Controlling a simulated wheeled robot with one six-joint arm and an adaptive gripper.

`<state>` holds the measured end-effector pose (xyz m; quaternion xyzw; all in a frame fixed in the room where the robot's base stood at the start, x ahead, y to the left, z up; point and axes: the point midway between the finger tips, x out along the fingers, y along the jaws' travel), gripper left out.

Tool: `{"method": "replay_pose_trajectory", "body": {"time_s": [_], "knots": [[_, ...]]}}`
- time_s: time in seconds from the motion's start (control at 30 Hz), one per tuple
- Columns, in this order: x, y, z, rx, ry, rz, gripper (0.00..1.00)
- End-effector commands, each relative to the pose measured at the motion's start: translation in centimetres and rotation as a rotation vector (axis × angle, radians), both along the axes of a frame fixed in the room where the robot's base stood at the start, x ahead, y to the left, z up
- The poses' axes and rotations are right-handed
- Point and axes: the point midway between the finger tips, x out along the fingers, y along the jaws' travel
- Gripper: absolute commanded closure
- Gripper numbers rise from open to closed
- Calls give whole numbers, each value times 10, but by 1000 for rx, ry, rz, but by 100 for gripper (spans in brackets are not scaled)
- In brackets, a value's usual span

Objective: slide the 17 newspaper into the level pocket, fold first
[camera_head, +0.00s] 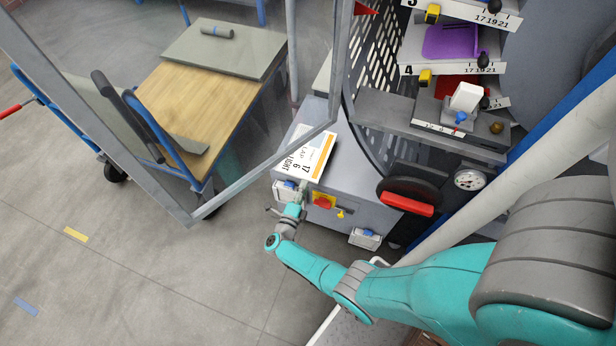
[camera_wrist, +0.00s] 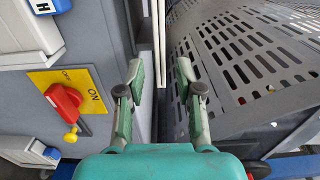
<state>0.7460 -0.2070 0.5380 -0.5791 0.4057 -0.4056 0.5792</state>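A white printed card (camera_head: 312,152) with an orange stripe and the number 17 lies on the grey machine cabinet; I cannot tell whether it is the newspaper. My gripper (camera_head: 302,187) is at the card's lower edge, by the cabinet front. The numbered levels of the rack are at upper right: a level (camera_head: 490,68) marked 4 and scaled 17, 19, 21 lies below a purple piece (camera_head: 452,41). I cannot tell which pocket is the level one.
A red switch (camera_wrist: 64,98) on a yellow plate (camera_wrist: 87,77) is left of my gripper. A perforated guard (camera_wrist: 250,60) is on the right. A glazed frame (camera_head: 250,178) stands before a wooden-topped cart (camera_head: 195,95).

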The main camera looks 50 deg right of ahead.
Motion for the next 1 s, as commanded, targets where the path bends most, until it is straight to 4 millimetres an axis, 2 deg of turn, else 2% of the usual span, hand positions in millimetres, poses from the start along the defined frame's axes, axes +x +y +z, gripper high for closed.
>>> {"method": "replay_pose_trajectory", "body": {"time_s": [0.1, 0.3, 0.77, 1.0], "knots": [[5, -15, 1, 0, 0, -3, 65], [11, -30, 0, 0, 0, -2, 65], [13, -36, 0, 0, 0, -1, 65], [13, -36, 0, 0, 0, -1, 95]]}}
